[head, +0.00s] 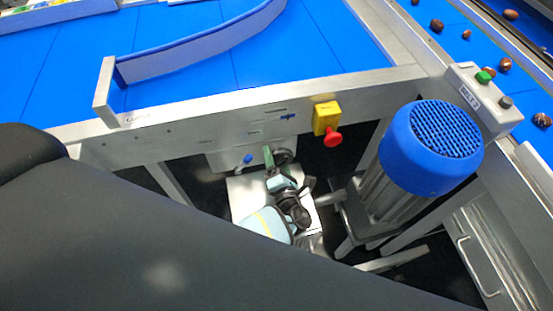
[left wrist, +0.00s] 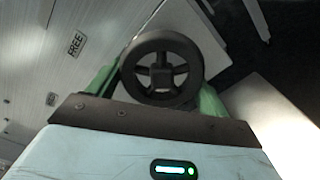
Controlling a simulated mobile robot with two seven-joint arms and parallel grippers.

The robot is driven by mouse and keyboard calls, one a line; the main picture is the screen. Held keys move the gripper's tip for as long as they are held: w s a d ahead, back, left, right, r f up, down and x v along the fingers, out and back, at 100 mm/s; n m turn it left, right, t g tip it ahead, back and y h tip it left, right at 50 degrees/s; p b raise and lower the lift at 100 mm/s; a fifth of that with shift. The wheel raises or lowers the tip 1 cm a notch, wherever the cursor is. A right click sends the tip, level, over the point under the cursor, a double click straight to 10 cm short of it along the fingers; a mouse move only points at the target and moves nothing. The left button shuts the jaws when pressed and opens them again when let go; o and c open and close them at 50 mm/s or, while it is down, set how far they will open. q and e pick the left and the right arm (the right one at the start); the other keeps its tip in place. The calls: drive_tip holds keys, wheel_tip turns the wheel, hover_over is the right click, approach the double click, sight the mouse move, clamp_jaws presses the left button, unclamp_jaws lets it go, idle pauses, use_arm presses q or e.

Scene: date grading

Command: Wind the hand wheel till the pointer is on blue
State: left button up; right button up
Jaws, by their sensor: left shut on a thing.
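The dark hand wheel (left wrist: 160,38) shows in the left wrist view as a spoked ring between my left gripper's green fingers (left wrist: 158,90). The fingers are shut on it, one on each side. In the head view my left gripper (head: 274,163) is below the conveyor's side rail, and the wheel (head: 284,156) is partly hidden behind it. A small blue mark (head: 288,116) is on the rail above the wheel. I cannot make out the pointer or where it stands. My right gripper is not in view.
A yellow box with a red stop button (head: 332,138) sits on the rail right of the gripper. A large blue motor (head: 430,148) stands further right. A switch box (head: 484,95) with a green button is beyond it. A blue-tipped lever (head: 247,158) is left of the wheel.

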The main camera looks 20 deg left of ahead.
use_arm(q)
drive_tip(key=shift+s+m, duration=0.1)
drive_tip(key=shift+m, duration=0.5)
drive_tip(key=o, duration=1)
drive_tip(key=shift+c, duration=0.2)
drive_tip(key=p+v, duration=0.1)
drive_tip(key=v, duration=0.5)
drive_tip(key=shift+s+d+r, duration=0.1)
drive_tip(key=shift+s+d, duration=0.4)
drive_tip(key=shift+s, duration=0.25)
